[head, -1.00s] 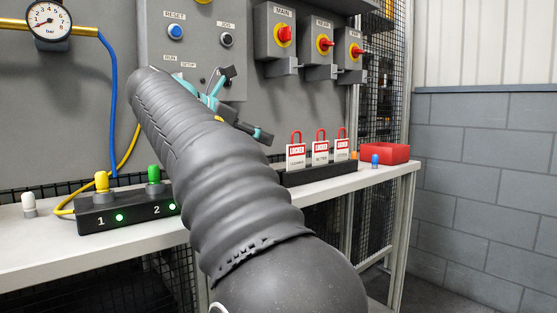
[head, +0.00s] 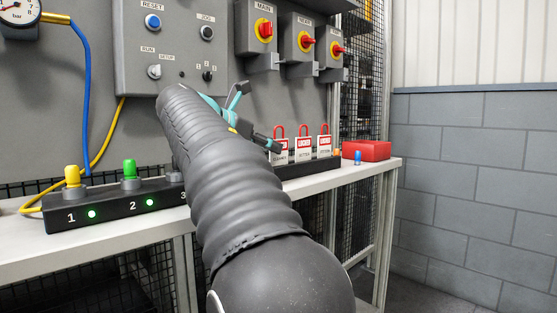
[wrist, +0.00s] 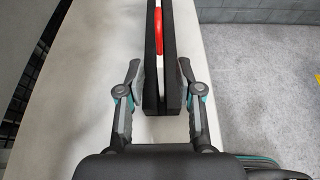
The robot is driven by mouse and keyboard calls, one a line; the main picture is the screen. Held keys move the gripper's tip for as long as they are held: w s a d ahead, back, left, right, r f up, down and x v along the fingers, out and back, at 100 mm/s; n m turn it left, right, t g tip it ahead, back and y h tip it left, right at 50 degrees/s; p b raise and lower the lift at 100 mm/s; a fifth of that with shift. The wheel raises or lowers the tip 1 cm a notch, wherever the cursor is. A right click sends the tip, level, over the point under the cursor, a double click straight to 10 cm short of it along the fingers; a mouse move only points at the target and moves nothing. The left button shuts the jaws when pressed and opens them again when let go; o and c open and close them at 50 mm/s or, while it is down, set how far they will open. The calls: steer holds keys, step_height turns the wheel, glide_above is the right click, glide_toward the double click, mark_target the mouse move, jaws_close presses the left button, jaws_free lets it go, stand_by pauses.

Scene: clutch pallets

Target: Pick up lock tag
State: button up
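Three lock tags stand upright in a row in a black holder (head: 306,168) on the bench. Each has a red shackle and a white plate with a red LOCKED band: the left tag (head: 280,151), the middle tag (head: 303,149) and the right tag (head: 325,146). My gripper (wrist: 160,75) is open and empty, with one finger on each side of the dark holder in the wrist view. The wrist view shows a red and white tag (wrist: 157,24) nearly edge-on between the holder's dark walls, beyond the fingertips. In the head view, a fingertip overlaps the left tag's edge.
A red box (head: 366,151) and a blue peg (head: 357,158) are to the right of the tags. A black numbered block (head: 110,209) with yellow and green knobs is on the left. A control panel (head: 178,60) and red rotary switches (head: 265,30) are behind my arm.

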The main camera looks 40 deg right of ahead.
steer(key=b+x, duration=0.1)
steer(key=x, duration=0.3)
steer(key=shift+a+f, duration=0.1)
steer(key=shift+f, duration=0.1)
jaws_close()
steer(key=shift+r, duration=0.1)
steer(key=shift+r+p, duration=0.45)
steer(key=shift+r, duration=0.1)
steer(key=s+a+r+p, duration=0.2)
steer(key=s+r+p, duration=0.1)
steer(key=s+r, duration=0.6)
steer(key=s, duration=0.2)
steer(key=shift+s+a+r, duration=0.2)
steer(key=shift+s+r, duration=0.1)
steer(key=shift+r, duration=0.05)
